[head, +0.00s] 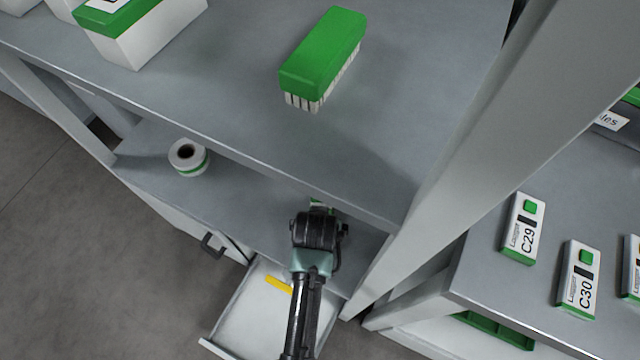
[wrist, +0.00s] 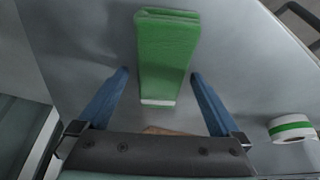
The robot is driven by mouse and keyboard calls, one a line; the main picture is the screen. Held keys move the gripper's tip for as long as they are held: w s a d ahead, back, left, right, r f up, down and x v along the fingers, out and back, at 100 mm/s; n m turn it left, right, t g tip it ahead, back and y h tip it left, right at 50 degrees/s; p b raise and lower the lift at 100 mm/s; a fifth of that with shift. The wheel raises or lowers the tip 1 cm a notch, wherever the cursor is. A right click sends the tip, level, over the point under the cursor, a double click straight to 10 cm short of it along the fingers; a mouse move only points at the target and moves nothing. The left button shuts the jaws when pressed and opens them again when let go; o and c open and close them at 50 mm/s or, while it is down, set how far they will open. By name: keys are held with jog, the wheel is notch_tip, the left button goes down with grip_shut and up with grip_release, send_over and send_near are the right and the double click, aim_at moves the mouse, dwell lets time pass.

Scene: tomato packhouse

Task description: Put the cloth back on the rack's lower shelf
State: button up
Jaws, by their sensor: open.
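The cloth (wrist: 168,52) is green and folded, with a pale edge at its near end. It lies on the grey lower shelf (wrist: 245,75) in the wrist view. My gripper (wrist: 160,74) is open, with one blue finger on each side of the cloth's near part and a visible gap to each. In the head view my gripper (head: 318,212) reaches over the lower shelf (head: 245,205) near its right end. Only a small green bit of the cloth (head: 321,203) shows there; my gripper and the upper shelf hide the remainder.
A white roll with a green band (head: 188,157) stands left on the lower shelf. The upper shelf (head: 215,85) overhangs, carrying a green-topped brush (head: 322,58). A rack post (head: 460,150) rises at right. An open drawer (head: 255,310) holding a yellow item lies below.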

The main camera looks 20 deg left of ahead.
jog(key=shift+r, duration=0.1)
jog(key=shift+r, duration=0.3)
jog(key=p+v, duration=0.4)
jog(key=v, duration=0.7)
jog(key=shift+s+r+p, duration=0.2)
jog(key=shift+p, duration=0.1)
